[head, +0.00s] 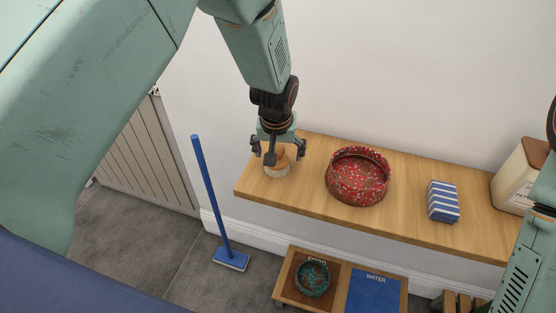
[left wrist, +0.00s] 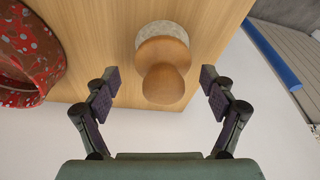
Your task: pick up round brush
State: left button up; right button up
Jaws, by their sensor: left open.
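The round brush (head: 277,170) stands upright near the left end of the wooden shelf, with a pale bristle base and a wooden knob handle. My left gripper (head: 278,152) is above it, pointing down, and partly hides the knob in the head view. In the left wrist view the brush (left wrist: 162,62) lies ahead, between the lines of the two open fingers (left wrist: 161,92). The fingers are apart from the knob, with a gap on both sides. My right arm shows at the right edge of the head view, but I cannot make out its gripper.
A red speckled bowl (head: 358,176) and a blue-striped block (head: 443,201) stand right of the brush on the wooden shelf (head: 300,203). A cream container (head: 518,177) is farther right. A blue broom (head: 210,190) stands left. Below is a stand with a green bowl (head: 312,277).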

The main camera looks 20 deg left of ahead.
aim_at(278, 145)
pick_arm(q)
jog(key=shift+x, duration=1.1)
jog(key=shift+s+a+r, duration=0.15)
jog(key=shift+s+r, duration=0.05)
jog(key=shift+w+f, duration=0.2)
jog(key=shift+w, duration=0.05)
jog(key=c, duration=0.4)
jog(key=shift+a, duration=0.1)
jog(key=c, duration=0.3)
jog(key=shift+s+r, duration=0.15)
jog(key=shift+s, duration=0.05)
jog(key=c, duration=0.3)
jog(key=shift+w, duration=0.1)
jog(key=shift+c, duration=1.3)
jog(key=shift+w, duration=0.15)
notch_tip(278, 145, up, 10)
jog(key=shift+f, duration=0.1)
